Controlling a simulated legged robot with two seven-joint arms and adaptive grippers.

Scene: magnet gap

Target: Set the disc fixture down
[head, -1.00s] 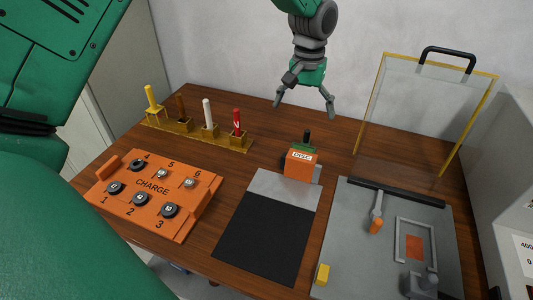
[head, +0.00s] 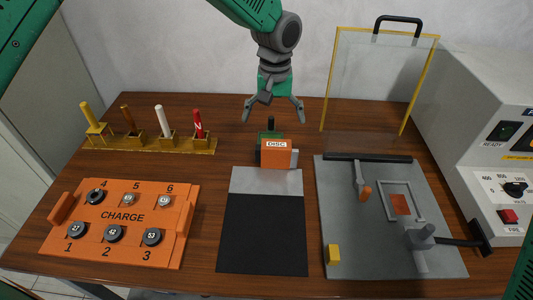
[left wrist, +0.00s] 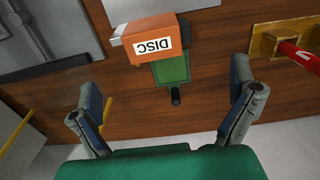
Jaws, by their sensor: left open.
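The disc fixture (head: 277,154) is an orange block with a white DISC label, a green part and a black upright handle behind it. It stands on the wooden table at the back edge of the grey and black mat. My left gripper (head: 272,121) is open above and behind the fixture, its fingers spread and pointing down. In the left wrist view the fixture (left wrist: 152,45) lies ahead, its black handle pointing toward the gap between my open fingers (left wrist: 172,110), touching neither. My right gripper is not in view.
An orange CHARGE tray (head: 122,222) with numbered round pieces lies at left. A yellow rack (head: 150,146) holds several coloured sticks behind it. A grey plate (head: 385,240) with a lever and a clear yellow-framed shield (head: 376,85) is at right, beside a control box (head: 490,150).

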